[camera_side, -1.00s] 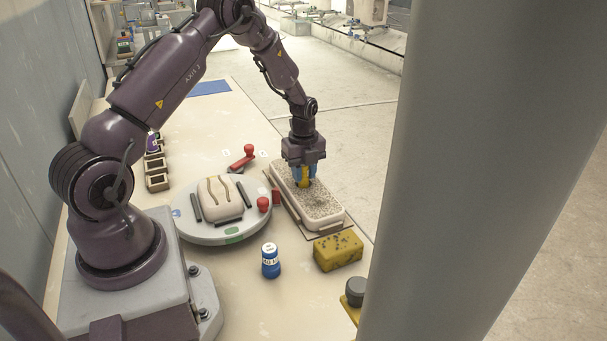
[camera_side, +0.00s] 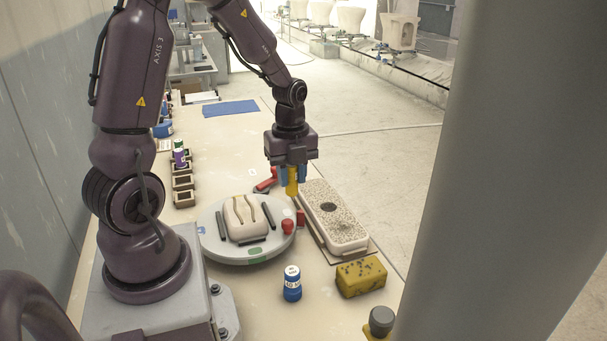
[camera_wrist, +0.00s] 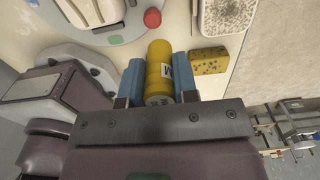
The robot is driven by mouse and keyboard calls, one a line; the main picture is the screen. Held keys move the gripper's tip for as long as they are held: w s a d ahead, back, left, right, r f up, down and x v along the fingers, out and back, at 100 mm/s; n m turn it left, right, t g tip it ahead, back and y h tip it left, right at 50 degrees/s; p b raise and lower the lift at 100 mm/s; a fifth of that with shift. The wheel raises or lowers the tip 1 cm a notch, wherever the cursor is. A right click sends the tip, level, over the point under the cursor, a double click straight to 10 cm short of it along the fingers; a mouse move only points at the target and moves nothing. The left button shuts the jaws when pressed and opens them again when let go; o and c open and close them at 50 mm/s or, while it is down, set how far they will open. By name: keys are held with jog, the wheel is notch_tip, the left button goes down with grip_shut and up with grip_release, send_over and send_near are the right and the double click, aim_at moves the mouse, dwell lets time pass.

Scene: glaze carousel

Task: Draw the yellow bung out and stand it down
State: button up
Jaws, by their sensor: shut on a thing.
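The yellow bung (camera_side: 292,182) is a yellow cylinder; in the wrist view (camera_wrist: 160,66) it carries a white label with dark lettering. My gripper (camera_side: 291,178) is shut on it, one blue finger on each side. It is clear of the speckled tray (camera_side: 347,243), held to the left of it near the grey turntable's right edge. The tray's speckled surface has a dark round hole (camera_side: 328,207). The gap between the bung's lower end and the table is hard to judge.
The turntable (camera_side: 260,251) carries a cream mould (camera_side: 243,218), dark bars and a red knob (camera_side: 287,226). A blue bottle (camera_side: 292,284) and a yellow spotted sponge (camera_side: 361,277) stand in front. A red-handled item (camera_side: 265,184) lies behind. Bare table lies around the bottle.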

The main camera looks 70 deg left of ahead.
jog(key=shift+s+d+r, duration=0.15)
jog(key=shift+s+r, duration=0.05)
jog(key=shift+r, duration=1.9)
jog(key=w+d+f+m, duration=0.1)
jog(key=d+f, duration=0.4)
jog(key=d, duration=0.7)
jog(key=w+d+f+m, duration=0.1)
jog(key=d+f, duration=0.5)
jog(key=d, duration=0.6)
jog(key=shift+w+f+n, duration=0.15)
jog(key=shift+f+n, duration=0.2)
jog(key=shift+f, duration=1)
jog(key=shift+w+f+n, duration=0.15)
jog(key=shift+f+n, duration=0.15)
jog(key=shift+f, duration=1)
jog(key=shift+w+f+n, duration=0.15)
jog(key=shift+f+n, duration=0.2)
jog(key=shift+f, duration=1)
jog(key=shift+f, duration=0.1)
